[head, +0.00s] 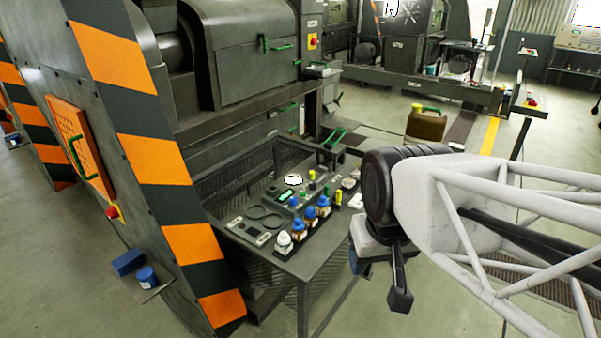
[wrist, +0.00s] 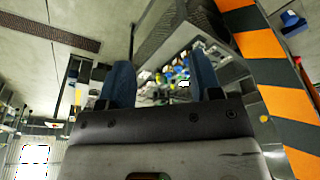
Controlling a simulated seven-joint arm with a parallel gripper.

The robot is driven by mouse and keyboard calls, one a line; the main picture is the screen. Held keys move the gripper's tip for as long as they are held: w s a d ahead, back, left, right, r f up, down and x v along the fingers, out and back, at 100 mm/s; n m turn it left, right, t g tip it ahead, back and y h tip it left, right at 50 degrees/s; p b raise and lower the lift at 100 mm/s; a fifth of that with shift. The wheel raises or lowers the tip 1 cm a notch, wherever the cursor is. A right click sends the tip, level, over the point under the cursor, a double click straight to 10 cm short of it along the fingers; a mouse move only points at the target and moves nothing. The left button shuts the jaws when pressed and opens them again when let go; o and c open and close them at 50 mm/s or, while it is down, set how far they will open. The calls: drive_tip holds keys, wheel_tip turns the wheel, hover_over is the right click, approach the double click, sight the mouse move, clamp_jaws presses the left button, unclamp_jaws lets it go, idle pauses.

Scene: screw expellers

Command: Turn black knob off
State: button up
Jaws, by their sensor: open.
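I cannot make out a black knob for certain in either view. A red knob (head: 112,212) sits on the edge of the striped machine panel at the left. A red and yellow switch (head: 313,41) is on the machine at the back. My gripper (head: 378,280) hangs in the air to the right of the small table, touching nothing. In the wrist view, my gripper (wrist: 163,80) shows two blue fingers spread apart with nothing between them.
The small table (head: 325,247) carries several bottles with blue and white caps (head: 284,243). Orange-and-black striped machine panels (head: 150,130) stand at the left. A yellow can (head: 426,125) stands on the floor behind my arm. A blue block (head: 128,262) lies on a low shelf.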

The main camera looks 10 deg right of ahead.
drive_tip(key=w+r+m, duration=0.1)
drive_tip(key=w+r, duration=0.2)
drive_tip(key=w, duration=1.4)
drive_tip(key=m+g, duration=0.2)
drive_tip(key=m, duration=0.3)
hover_over(313, 183)
drive_tip(key=shift+y, duration=0.3)
drive_tip(key=f, duration=1.7)
drive_tip(key=s+f, duration=0.1)
drive_tip(key=f, duration=0.8)
drive_tip(key=shift+f, duration=0.3)
drive_tip(key=shift+w+d+f, duration=0.1)
drive_tip(key=shift+w+f, duration=0.2)
drive_tip(key=shift+f, duration=0.1)
drive_tip(key=shift+f, duration=3.8)
drive_tip(key=c, duration=0.9)
